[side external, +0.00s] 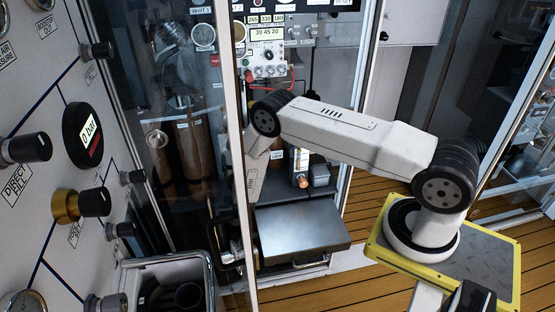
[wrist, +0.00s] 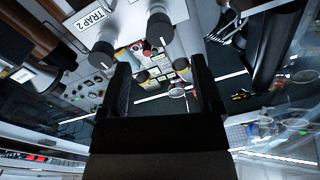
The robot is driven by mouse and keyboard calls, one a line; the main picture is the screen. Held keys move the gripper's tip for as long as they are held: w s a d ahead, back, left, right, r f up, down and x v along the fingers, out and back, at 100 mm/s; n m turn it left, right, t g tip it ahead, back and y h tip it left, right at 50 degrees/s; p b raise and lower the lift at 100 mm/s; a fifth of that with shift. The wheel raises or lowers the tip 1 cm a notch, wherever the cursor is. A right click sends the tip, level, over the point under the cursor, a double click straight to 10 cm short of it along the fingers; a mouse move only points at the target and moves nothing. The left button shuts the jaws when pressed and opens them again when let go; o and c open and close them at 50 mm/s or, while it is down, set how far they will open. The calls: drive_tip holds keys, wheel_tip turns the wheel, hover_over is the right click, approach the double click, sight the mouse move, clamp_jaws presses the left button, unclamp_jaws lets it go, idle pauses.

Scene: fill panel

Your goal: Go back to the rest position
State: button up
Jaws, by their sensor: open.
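My gripper (wrist: 162,78) is in the wrist view, with two dark fingers spread apart and nothing between them. Past the fingers, a panel with knobs, switches and labels shows. A dark knob (wrist: 159,28) on a pale surface lies beyond the fingers, and a second knob (wrist: 105,52) is at its left. Neither is held. In the side external view, my arm rises from a yellow-edged plate (side external: 490,255), reaches left and bends down behind a door frame.
A fill panel (side external: 40,95) with knobs and a gauge (side external: 82,135) fills the left of the side external view. A glass door's metal frame (side external: 232,150) stands between it and my arm. A grey metal box (side external: 300,232) sits below my forearm. Wooden floor (side external: 350,285) lies open beside it.

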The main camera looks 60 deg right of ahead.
idle(0.3)
drive_tip(key=s+a+r+n+g+y, duration=0.3)
drive_tip(key=s+r, duration=0.3)
drive_tip(key=s, duration=0.3)
drive_tip(key=s+a+r+n+g+y, duration=0.4)
drive_tip(key=s+a+r+n+y, duration=0.1)
drive_tip(key=s, duration=0.4)
drive_tip(key=s+a+r+n+g+y, duration=0.3)
drive_tip(key=s+a+r+g+y, duration=0.1)
drive_tip(key=s+r, duration=0.3)
drive_tip(key=s, duration=0.2)
drive_tip(key=shift+s+a+r+n+y, duration=0.3)
drive_tip(key=shift+a+n, duration=0.05)
drive_tip(key=shift+n, duration=0.05)
